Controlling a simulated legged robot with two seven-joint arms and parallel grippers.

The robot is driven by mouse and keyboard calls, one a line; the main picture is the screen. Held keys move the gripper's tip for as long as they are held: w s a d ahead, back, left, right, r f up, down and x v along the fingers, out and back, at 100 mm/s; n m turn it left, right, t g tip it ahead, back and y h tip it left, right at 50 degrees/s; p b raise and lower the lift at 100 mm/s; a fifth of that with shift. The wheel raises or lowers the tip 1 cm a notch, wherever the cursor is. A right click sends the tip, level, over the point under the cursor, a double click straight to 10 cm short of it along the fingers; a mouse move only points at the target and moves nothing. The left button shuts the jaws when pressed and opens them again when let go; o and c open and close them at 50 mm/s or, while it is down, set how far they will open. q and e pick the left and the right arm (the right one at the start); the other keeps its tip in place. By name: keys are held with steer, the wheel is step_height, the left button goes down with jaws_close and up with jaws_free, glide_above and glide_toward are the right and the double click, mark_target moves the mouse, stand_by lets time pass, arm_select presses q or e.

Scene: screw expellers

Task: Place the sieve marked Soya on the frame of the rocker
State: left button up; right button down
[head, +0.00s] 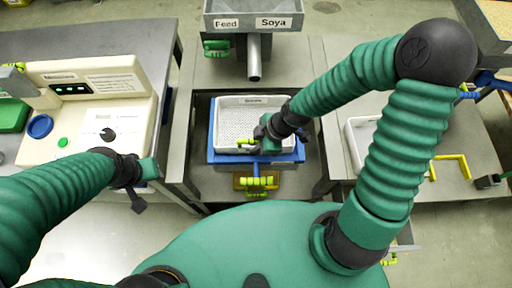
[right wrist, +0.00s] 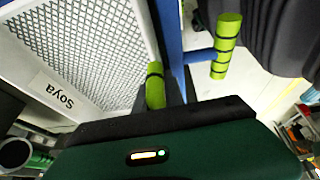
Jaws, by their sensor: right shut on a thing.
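The sieve (head: 230,117) is a white tray with a mesh floor. Its Soya label (right wrist: 58,94) reads clearly in the right wrist view. In the head view it lies over the blue frame of the rocker (head: 300,152), roughly lined up with it. I cannot tell whether it rests fully on it. My right gripper (head: 258,146) is at the sieve's front edge, shut on its yellow-green handle (right wrist: 155,86). My left gripper (head: 143,180) is over the control panel's right edge, away from the sieve; its jaws are unclear.
The feed hopper (head: 228,7), also marked Soya, and its spout (head: 254,58) stand behind the sieve. The rocker's own yellow-green handle (head: 257,183) sticks out in front. A control panel (head: 90,115) is left. Another white tray (head: 355,145) is on the right table, partly behind my arm.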

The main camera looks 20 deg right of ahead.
steer(key=shift+d, duration=0.1)
steer(key=c, duration=1.4)
jaws_free()
steer(key=shift+d, duration=0.2)
arm_select(q)
steer(key=shift+d+r, duration=0.15)
steer(key=shift+d, duration=0.15)
steer(key=shift+a, duration=0.15)
arm_select(e)
steer(key=shift+a+r, duration=0.15)
